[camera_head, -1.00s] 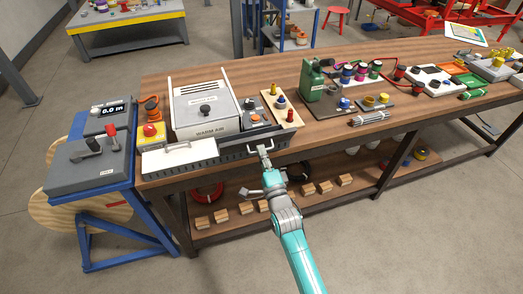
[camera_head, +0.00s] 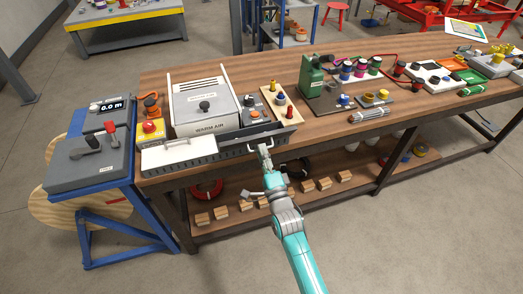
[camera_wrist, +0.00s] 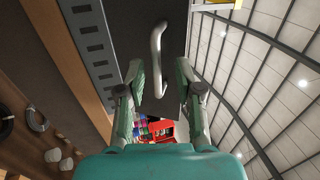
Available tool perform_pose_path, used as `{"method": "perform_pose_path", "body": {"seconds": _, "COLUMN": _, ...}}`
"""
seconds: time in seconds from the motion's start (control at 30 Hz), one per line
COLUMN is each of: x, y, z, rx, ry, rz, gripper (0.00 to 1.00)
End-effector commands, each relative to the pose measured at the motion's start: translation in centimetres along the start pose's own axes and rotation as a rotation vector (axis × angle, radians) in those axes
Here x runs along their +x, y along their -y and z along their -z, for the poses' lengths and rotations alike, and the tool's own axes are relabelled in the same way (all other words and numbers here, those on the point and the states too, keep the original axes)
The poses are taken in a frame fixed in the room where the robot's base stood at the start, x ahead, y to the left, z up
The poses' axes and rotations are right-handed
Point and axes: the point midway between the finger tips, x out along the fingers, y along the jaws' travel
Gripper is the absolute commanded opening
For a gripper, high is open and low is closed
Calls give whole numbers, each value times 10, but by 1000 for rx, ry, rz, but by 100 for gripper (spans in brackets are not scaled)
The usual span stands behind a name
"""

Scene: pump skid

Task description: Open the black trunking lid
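The black trunking lid (camera_head: 283,138) lies along the front edge of the bench, over the slotted grey trunking. It carries a pale bar handle, whose far part shows above my gripper in the head view. In the wrist view the lid (camera_wrist: 135,18) is a dark panel beside the slotted trunking wall (camera_wrist: 91,45), with the curved handle (camera_wrist: 156,58) standing off it. My gripper (camera_head: 264,149) is at the handle. In the wrist view its two fingers (camera_wrist: 159,68) are apart, one on each side of the handle, with gaps visible. The lid's exact angle is hard to tell.
A white cover (camera_head: 190,152) with a handle sits left of the lid. Behind are the warm air box (camera_head: 205,105) and a wooden board (camera_head: 276,102) with coloured knobs. A grey control box (camera_head: 92,160) stands left. Wooden blocks lie on the lower shelf (camera_head: 235,228).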

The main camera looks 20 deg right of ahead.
Motion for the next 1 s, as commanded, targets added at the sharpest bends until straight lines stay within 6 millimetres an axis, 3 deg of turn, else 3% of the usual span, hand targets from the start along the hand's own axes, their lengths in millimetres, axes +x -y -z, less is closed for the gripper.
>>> {"method": "perform_pose_path", "body": {"seconds": 0.3, "x": -61, "y": -1, "z": 0, "rx": 0, "ry": 1, "rz": -4, "gripper": 35}}
{"method": "perform_pose_path", "body": {"seconds": 0.5, "x": -90, "y": -1, "z": 0, "rx": 1, "ry": 1, "rz": -3, "gripper": 35}}
{"method": "perform_pose_path", "body": {"seconds": 0.7, "x": -103, "y": 0, "z": 0, "rx": 0, "ry": 1, "rz": -1, "gripper": 35}}
{"method": "perform_pose_path", "body": {"seconds": 1.0, "x": -104, "y": 0, "z": 0, "rx": 0, "ry": 1, "rz": 0, "gripper": 35}}
